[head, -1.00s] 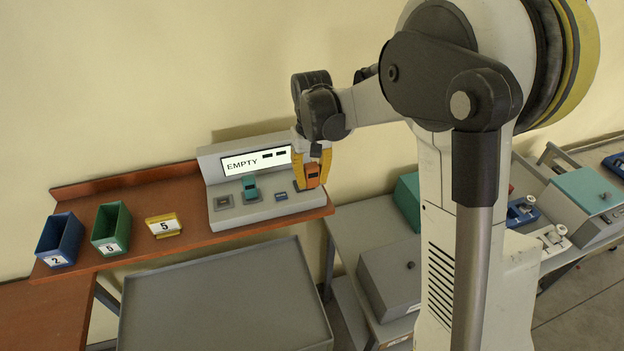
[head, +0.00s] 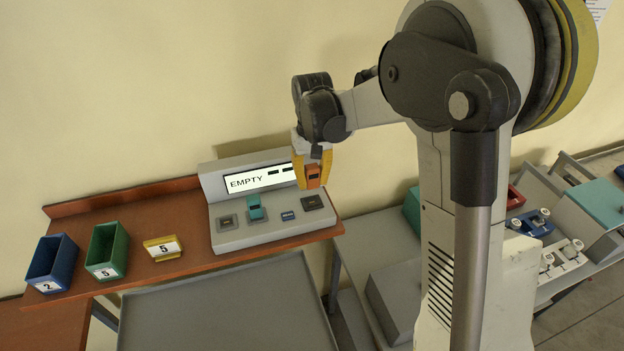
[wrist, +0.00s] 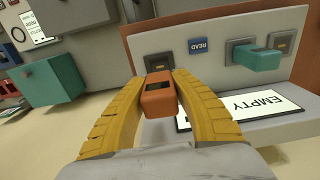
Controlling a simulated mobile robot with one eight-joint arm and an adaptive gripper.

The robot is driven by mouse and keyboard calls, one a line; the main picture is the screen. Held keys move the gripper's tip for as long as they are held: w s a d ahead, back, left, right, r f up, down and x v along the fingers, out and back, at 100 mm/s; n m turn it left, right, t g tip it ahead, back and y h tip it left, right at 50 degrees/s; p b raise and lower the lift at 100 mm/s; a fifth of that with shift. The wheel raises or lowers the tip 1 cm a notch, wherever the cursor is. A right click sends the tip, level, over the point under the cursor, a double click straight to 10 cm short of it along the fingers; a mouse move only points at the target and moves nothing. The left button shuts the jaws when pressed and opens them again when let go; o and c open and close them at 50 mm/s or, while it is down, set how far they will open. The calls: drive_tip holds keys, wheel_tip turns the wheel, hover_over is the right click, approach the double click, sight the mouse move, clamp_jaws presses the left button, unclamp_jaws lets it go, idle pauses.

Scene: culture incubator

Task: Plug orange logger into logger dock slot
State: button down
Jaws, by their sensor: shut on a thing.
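My gripper (head: 312,168) is shut on the orange logger (head: 313,177) and holds it above the right end of the grey dock (head: 270,232). In the wrist view the orange logger (wrist: 158,96) sits between the yellow fingers, with a dark slot (wrist: 160,66) just beyond it. In the head view that right slot (head: 312,203) is bare, and the logger looks apart from it. A teal logger (head: 256,209) stands in another slot. A further slot (head: 227,222) at the left looks empty. The dock screen (head: 258,180) reads EMPTY.
A blue READ button (head: 288,216) lies between the teal logger and the right slot. Blue (head: 52,265) and green (head: 107,252) bins and a yellow number 5 holder (head: 163,248) stand left on the brown shelf (head: 185,212). A grey tray table (head: 225,305) is in front.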

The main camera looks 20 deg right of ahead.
sight(312, 166)
drive_tip(key=shift+f+b, duration=1.3)
drive_tip(key=shift+f, duration=1.3)
drive_tip(key=shift+b, duration=0.6)
drive_tip(key=shift+f+b, duration=0.55)
idle(0.4)
drive_tip(key=c, duration=1.1)
unclamp_jaws()
drive_tip(key=shift+o, duration=0.2)
drive_tip(key=shift+r, duration=0.2)
wheel_tip(312, 166, up, 12)
drive_tip(key=shift+f, duration=0.1)
